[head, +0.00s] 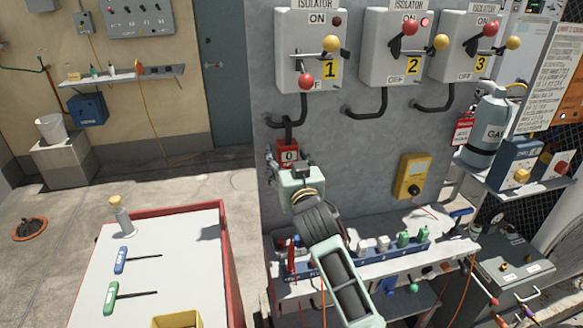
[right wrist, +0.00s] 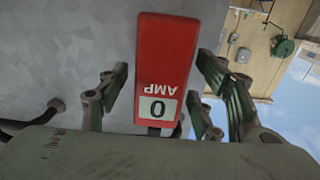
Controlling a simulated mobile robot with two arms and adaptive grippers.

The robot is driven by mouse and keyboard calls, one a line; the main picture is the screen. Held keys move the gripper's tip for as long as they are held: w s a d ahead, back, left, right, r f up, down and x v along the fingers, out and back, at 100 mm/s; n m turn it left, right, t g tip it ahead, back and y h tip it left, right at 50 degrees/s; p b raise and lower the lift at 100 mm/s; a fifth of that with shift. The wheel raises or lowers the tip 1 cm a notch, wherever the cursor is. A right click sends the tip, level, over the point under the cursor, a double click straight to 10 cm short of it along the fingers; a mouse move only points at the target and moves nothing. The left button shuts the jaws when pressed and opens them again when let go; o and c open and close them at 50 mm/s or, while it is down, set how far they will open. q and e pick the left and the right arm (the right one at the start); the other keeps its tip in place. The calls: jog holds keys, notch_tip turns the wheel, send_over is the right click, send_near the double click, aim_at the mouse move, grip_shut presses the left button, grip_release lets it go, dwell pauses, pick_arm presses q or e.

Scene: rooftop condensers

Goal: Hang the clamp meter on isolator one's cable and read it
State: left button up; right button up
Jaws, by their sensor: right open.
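The red clamp meter (head: 287,149) stands upright against the grey wall below isolator one (head: 291,65). Its black top meets isolator one's black cable (head: 295,122); I cannot tell whether the jaw is closed around it. The display reads 0. In the right wrist view the meter (right wrist: 166,60) appears upside down, marked AMP, between my fingers. My right gripper (head: 286,160) is open, its fingers on both sides of the meter with visible gaps. Isolator one has a red-knobbed handle pointing down and a dark lamp. My left gripper is out of view.
Isolator two (head: 384,65), with a lit red lamp, and isolator three (head: 450,62) hang to the right. A yellow meter (head: 412,176) is on the wall. A cluttered shelf (head: 345,290) lies under my right arm. A red-edged white table (head: 190,262) stands left.

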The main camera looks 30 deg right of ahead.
jog(key=v, duration=1.2)
jog(key=s+a+f+n+g+y, duration=0.1)
jog(key=s+a+f+g, duration=0.15)
jog(key=s+f, duration=0.4)
jog(key=s+a+f+n+g+y, duration=0.1)
jog(key=s+f+g, duration=0.25)
jog(key=f, duration=0.65)
jog(key=s+a+f+n+g+y, duration=0.1)
jog(key=s+a+f+n+g, duration=0.25)
jog(key=s, duration=0.55)
jog(key=s+a+f+m+g+y, duration=0.1)
jog(key=s+a+f+g+y, duration=0.1)
jog(key=s+f+g, duration=0.45)
jog(key=s+f, duration=0.2)
jog(key=f, duration=1.1)
jog(key=s+f, duration=0.2)
jog(key=f, duration=1.2)
jog(key=s+d+f, duration=0.3)
jog(key=s+f, duration=1.3)
jog(key=s, duration=0.1)
jog(key=shift+f+n, duration=0.15)
jog(key=shift+n, duration=0.3)
jog(key=shift+s, duration=0.1)
